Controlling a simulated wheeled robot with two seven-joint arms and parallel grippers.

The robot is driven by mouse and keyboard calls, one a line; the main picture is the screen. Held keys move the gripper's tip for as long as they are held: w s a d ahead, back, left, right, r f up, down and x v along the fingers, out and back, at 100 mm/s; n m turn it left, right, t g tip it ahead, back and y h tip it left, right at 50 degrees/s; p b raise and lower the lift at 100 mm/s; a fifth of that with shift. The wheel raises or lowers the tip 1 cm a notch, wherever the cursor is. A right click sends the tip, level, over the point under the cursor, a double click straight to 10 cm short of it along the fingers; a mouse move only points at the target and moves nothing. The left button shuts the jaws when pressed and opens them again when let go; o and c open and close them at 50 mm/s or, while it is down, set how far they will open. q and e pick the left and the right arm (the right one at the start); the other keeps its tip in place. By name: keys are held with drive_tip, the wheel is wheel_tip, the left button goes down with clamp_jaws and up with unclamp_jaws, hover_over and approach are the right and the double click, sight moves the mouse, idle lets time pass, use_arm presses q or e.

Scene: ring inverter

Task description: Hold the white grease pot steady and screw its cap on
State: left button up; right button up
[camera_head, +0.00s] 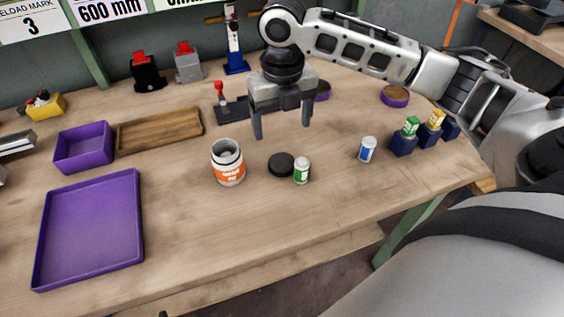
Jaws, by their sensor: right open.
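The white grease pot (228,164) with an orange label stands upright on the wooden table, its mouth open. A flat round black cap (281,164) lies on the table to the right of the pot, apart from it. My right gripper (282,129) points down above the table, behind the cap and to the right of the pot. Its two fingers are spread wide with nothing between them. My left gripper does not show.
A small green-labelled bottle (302,171) stands close beside the cap. A blue-labelled bottle (367,149) is farther right, near dark blue holders (403,145). A purple tray (91,231), a purple bin (84,148) and a wooden tray (160,129) are left. The front middle is clear.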

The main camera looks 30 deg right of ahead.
hover_over(282, 162)
drive_tip(key=f, duration=0.5)
drive_tip(key=shift+w+d, duration=0.15)
drive_tip(key=shift+w, duration=0.1)
drive_tip(key=f, duration=0.5)
drive_tip(key=shift+s+f, duration=0.1)
drive_tip(key=shift+s, duration=0.2)
drive_tip(key=shift+a, duration=0.2)
drive_tip(key=c, duration=1.1)
